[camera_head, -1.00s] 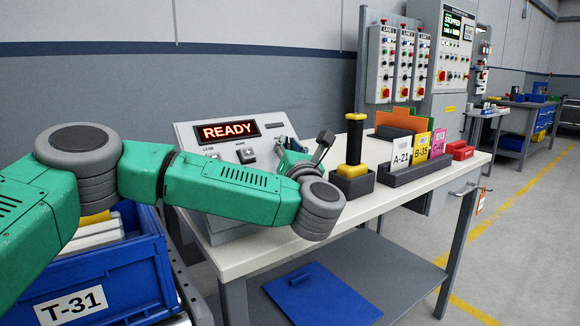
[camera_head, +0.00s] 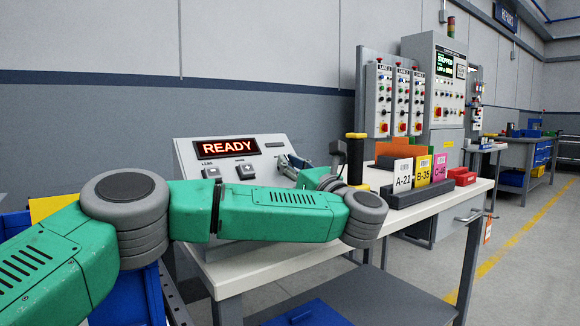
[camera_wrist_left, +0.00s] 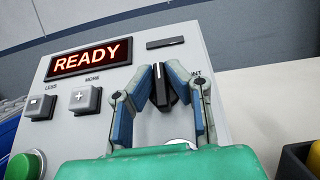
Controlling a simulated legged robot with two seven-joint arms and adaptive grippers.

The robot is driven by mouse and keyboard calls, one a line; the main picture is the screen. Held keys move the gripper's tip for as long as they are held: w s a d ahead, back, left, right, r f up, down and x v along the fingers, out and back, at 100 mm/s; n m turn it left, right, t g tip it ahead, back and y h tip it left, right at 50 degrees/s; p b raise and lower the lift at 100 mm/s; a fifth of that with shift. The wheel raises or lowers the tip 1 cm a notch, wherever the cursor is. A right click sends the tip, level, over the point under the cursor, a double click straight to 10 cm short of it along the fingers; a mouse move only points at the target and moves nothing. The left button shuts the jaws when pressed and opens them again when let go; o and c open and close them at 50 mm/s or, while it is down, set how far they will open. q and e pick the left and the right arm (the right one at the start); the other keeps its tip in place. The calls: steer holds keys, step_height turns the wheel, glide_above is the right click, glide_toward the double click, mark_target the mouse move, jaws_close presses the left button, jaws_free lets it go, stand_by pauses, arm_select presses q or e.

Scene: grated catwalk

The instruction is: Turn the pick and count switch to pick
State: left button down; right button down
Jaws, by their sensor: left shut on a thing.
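The switch is a black knob (camera_wrist_left: 163,88) on the sloping face of the grey control box (camera_head: 185,165). In the left wrist view it stands roughly upright. My left gripper (camera_wrist_left: 165,75) has its two blue-padded fingers shut on the knob from both sides. The label to its right is mostly covered by a finger, with only its end letters showing. Any label on the left is hidden. In the head view my left gripper (camera_head: 290,165) is at the box's right side, partly behind my wrist. The red display (camera_head: 226,147) reads READY. My right gripper is out of view.
Minus (camera_wrist_left: 41,106) and plus (camera_wrist_left: 86,100) buttons sit left of the knob, with a green button (camera_wrist_left: 24,166) below. On the white table (camera_head: 285,254), a yellow-topped black post (camera_head: 355,160) and a card holder (camera_head: 420,191) stand right of the box.

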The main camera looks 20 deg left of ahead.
arm_select(q)
steer(key=shift+f, duration=0.4)
steer(key=c, duration=1.6)
jaws_free()
steer(key=shift+w+d, duration=0.1)
steer(key=shift+s+d, duration=0.25)
steer(key=shift+d, duration=0.3)
steer(key=s+d, duration=0.7)
steer(key=d, duration=0.2)
steer(key=shift+s+d, duration=0.25)
steer(key=shift+d, duration=0.05)
